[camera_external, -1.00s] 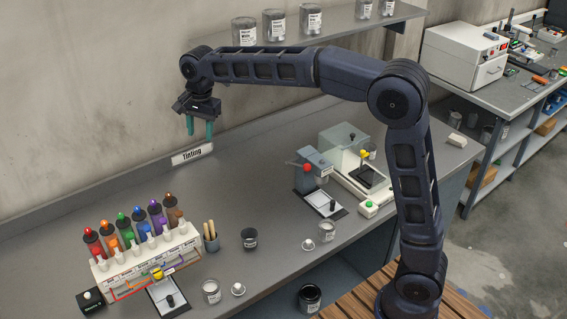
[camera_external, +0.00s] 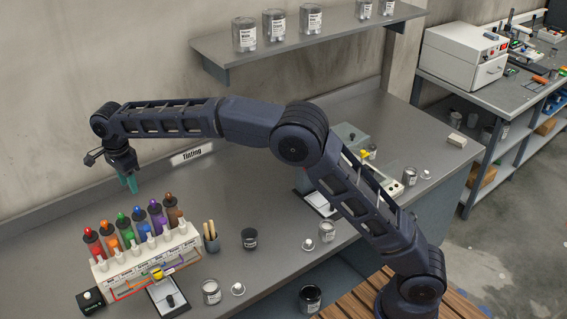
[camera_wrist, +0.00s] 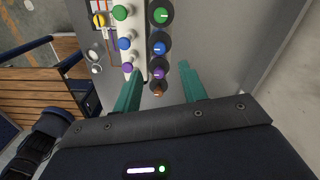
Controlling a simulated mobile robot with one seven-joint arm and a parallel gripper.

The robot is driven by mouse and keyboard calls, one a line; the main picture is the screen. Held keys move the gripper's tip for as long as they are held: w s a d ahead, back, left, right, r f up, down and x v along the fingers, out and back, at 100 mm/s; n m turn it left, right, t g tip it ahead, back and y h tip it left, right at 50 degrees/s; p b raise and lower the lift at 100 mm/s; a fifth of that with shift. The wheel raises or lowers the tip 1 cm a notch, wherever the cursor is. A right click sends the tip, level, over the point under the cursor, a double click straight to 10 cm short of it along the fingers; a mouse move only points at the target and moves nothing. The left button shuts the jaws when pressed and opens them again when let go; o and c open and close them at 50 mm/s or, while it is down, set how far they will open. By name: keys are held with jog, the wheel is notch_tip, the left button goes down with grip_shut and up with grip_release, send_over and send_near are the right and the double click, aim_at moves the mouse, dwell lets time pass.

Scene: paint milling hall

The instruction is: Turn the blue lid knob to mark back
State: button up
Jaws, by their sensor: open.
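The blue lid knob (camera_external: 138,211) tops a dark canister in the back row of the tinting rack (camera_external: 165,246). In the wrist view the blue lid knob (camera_wrist: 159,47) shows from above with a small pale line on it; which mark it points to is too small to tell. My gripper (camera_external: 128,184) has teal fingers pointing down, above and behind the rack, apart from every lid. In the wrist view my gripper (camera_wrist: 160,72) is open and empty, with the purple lid (camera_wrist: 158,70) and brown lid (camera_wrist: 157,88) showing between its fingers.
Red (camera_external: 87,231), orange and green lids stand left of the blue one, close together. A brush cup (camera_external: 210,243) and dark can (camera_external: 249,238) stand to the right. The wall and a "Tinting" sign (camera_external: 192,154) are behind. The bench's back middle is clear.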

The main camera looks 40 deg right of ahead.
aim_at(136, 208)
notch_tip(136, 208, down, 10)
jog(key=shift+r, duration=0.15)
dwell(0.3)
grip_shut()
